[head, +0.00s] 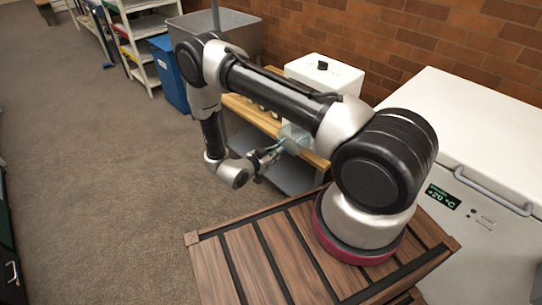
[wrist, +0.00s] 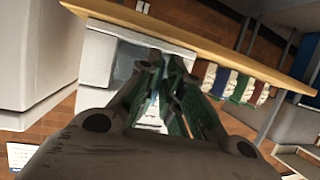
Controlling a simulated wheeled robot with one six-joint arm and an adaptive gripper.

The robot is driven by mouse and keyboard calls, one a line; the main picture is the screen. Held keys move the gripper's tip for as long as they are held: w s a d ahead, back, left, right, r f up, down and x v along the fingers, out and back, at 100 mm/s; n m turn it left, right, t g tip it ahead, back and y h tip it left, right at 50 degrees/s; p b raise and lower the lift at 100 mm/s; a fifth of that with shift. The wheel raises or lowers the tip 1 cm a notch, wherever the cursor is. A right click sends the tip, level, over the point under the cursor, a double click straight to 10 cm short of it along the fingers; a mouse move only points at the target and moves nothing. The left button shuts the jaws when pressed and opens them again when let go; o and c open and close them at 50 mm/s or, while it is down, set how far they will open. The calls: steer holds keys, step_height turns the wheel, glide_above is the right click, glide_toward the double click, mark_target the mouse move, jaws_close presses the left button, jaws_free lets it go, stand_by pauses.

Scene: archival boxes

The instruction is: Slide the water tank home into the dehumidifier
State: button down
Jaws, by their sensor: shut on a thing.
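The dehumidifier (head: 322,75) is a white box with a dark spot on its top, standing on the wooden bench. The water tank (head: 296,137) is clear and bluish, in front of the dehumidifier at the bench's front edge. My gripper (head: 276,151) is shut on the tank from the aisle side. My arm hides the dehumidifier's lower front in the head view, so I cannot tell how far the tank is inside. In the wrist view my gripper's fingers (wrist: 170,75) are close together at the middle, and a white body with a grey panel, likely the dehumidifier (wrist: 96,62), is behind them.
The wooden bench top (head: 250,115) has a grey lower shelf (head: 289,176). A white chest freezer (head: 470,130) stands at the right. A blue bin (head: 169,75) and a grey tub (head: 215,33) are behind. Upright coloured files (wrist: 230,82) show in the wrist view. The carpet at left is clear.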

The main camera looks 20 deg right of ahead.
mark_target(296, 141)
steer(key=shift+w+d+f, duration=0.1)
steer(key=shift+w+d, duration=0.55)
steer(key=shift+d, duration=1.15)
steer(key=shift+w+d+f, duration=0.1)
steer(key=shift+w+d, duration=0.55)
steer(key=shift+d, duration=1.15)
steer(key=shift+w+d, duration=0.65)
steer(key=shift+d, duration=1.15)
steer(key=shift+d+f, duration=0.1)
steer(key=shift+f, duration=0.15)
steer(key=c, duration=1.5)
jaws_free()
